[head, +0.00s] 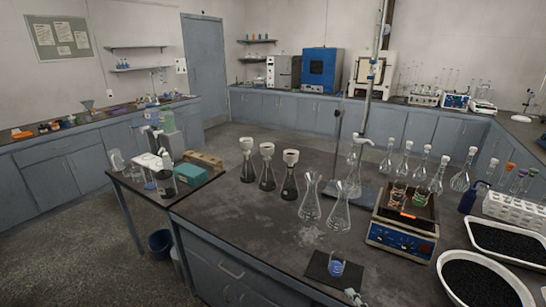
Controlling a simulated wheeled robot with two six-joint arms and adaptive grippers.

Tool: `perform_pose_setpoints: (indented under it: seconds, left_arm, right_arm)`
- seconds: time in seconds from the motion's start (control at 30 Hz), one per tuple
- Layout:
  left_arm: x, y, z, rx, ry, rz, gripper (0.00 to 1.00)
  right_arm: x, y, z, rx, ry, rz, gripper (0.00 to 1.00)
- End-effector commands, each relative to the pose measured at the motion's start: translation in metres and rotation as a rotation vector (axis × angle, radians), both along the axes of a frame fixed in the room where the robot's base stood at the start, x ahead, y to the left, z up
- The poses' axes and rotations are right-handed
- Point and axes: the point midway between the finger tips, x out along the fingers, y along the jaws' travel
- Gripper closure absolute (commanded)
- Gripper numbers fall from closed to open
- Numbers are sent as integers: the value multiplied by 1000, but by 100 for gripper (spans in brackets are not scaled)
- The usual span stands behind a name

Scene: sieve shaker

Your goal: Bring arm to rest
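Neither of my grippers can be made out in the head view, and no arm is seen coming in from the left or right. A small pale object (355,297) is cut off by the bottom edge; I cannot tell what it is. The dark bench (250,215) fills the middle. On it stands a blue-and-tan shaker-like device (402,238) with small glass vessels on top. A small blue-tinted beaker (336,267) stands on a dark square pad (320,268) near the front edge.
Two empty conical flasks (339,213) and several dark-filled flasks (267,172) stand mid-bench. A retort stand (338,130) rises behind. White trays of black granules (483,280) and a white rack (513,208) are at right. A side table (135,183) adjoins at left; floor beyond is open.

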Motion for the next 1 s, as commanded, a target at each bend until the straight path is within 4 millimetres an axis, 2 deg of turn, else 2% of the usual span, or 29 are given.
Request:
perform_pose_setpoints:
  seconds: [0.03,0.13,0.2,0.27,0.37,0.5,0.77,0.8,1.0]
  left_arm:
    - [-4,0,0,0,7,1,60]
    - [-14,0,-1,0,21,0,60]
    - [-20,0,-2,0,29,1,60]
    - [-21,0,-2,0,32,1,60]
    - [-20,0,-2,1,31,1,60]
    - [-16,0,-1,1,24,1,60]
    - [-12,1,-1,1,17,0,60]
    - [-12,1,-1,1,17,0,60]
    - [-11,2,-1,2,16,0,60]
  right_arm:
    - [-5,15,1,-96,9,76,50]
    - [-21,41,-5,-344,41,253,50]
    - [-37,52,-13,-543,77,383,50]
    - [-52,54,-21,-714,119,491,50]
    - [-76,46,-33,-955,198,636,50]
    - [-105,22,-40,-1204,324,788,50]
    - [-160,-31,-32,-1492,593,997,50]
    - [-164,-36,-39,-1506,622,1017,50]
    - [-151,-42,-108,-1484,642,1029,50]
